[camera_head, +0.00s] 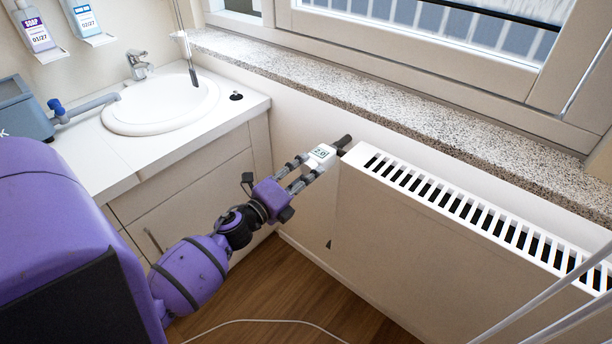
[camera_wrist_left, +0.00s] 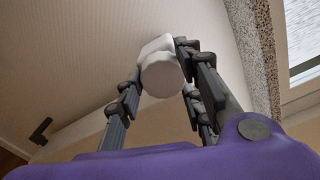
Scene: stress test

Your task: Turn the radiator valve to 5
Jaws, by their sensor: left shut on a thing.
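The white radiator valve (camera_head: 320,155) sits at the left end of the white radiator (camera_head: 430,240). Its small display faces up and seems to read 2.0, though the digits are small. My left gripper (camera_head: 306,168) reaches it from the lower left and is shut on it, with a finger on each side. In the left wrist view the valve's round white end (camera_wrist_left: 162,74) sits between the fingertips of my left gripper (camera_wrist_left: 160,70). My right gripper is in neither view.
A granite windowsill (camera_head: 400,105) runs above the radiator under the window. A white sink (camera_head: 160,105) in a counter stands at left, with a tap (camera_head: 139,66) and soap bottles (camera_head: 36,30) behind. A white cable (camera_head: 262,321) lies on the wooden floor.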

